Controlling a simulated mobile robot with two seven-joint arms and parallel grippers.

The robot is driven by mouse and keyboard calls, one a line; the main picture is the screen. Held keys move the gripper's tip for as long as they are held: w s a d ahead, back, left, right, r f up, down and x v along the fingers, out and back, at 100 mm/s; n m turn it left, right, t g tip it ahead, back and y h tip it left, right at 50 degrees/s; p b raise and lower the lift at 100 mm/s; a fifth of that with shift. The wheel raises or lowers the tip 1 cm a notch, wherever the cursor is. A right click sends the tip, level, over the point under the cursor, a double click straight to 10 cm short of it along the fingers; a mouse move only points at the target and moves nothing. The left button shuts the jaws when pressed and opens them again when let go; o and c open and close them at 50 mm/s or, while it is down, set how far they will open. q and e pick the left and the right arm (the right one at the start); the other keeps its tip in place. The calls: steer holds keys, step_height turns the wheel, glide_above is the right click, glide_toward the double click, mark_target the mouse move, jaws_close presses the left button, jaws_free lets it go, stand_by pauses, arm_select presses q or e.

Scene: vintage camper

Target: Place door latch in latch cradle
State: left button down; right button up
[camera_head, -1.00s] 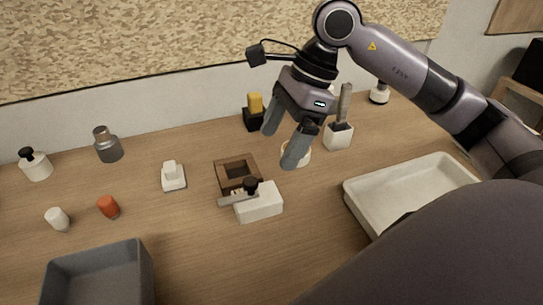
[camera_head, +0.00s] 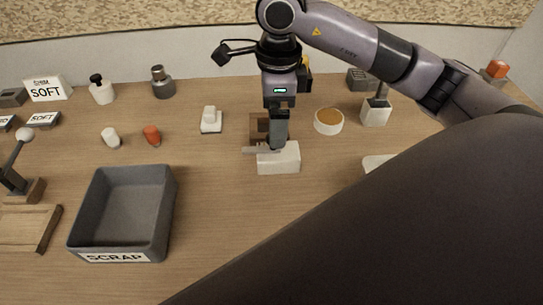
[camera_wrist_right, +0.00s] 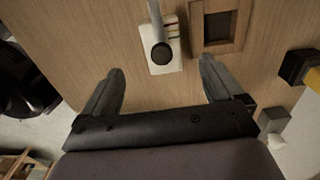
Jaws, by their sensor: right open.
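The door latch, a grey lever (camera_head: 252,150) with a dark round knob, lies on a white block (camera_head: 284,162) in the head view. In the right wrist view the dark knob (camera_wrist_right: 161,52) and the white block (camera_wrist_right: 168,62) show from above. A brown square frame with a dark recess (camera_head: 258,124), which looks like the latch cradle, sits just behind the block; it also shows in the right wrist view (camera_wrist_right: 237,28). My right gripper (camera_head: 278,146) is above the latch, partly hiding it. Its fingers (camera_wrist_right: 158,75) are spread, with nothing between the tips. My left gripper is out of view.
A grey SCRAP bin (camera_head: 161,215) stands at front left. A white fixture (camera_head: 211,122), a red cap (camera_head: 152,135) and a white cap (camera_head: 111,138) stand left of the latch. A round cup (camera_head: 328,123) and a white holder (camera_head: 376,113) stand to the right.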

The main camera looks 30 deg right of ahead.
mark_target(278, 158)
steer(key=shift+a+f, duration=0.2)
steer(key=f, duration=0.3)
steer(key=f+p, duration=0.1)
steer(key=f, duration=0.1)
steer(key=shift+w+d+f, duration=0.1)
steer(key=shift+d+f, duration=0.1)
steer(key=shift+f, duration=0.8)
steer(key=c, duration=1.4)
steer(key=shift+r, duration=0.1)
steer(key=shift+c, duration=0.7)
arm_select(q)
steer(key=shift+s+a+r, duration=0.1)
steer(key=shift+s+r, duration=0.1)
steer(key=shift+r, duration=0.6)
arm_select(e)
steer(key=shift+r, duration=0.15)
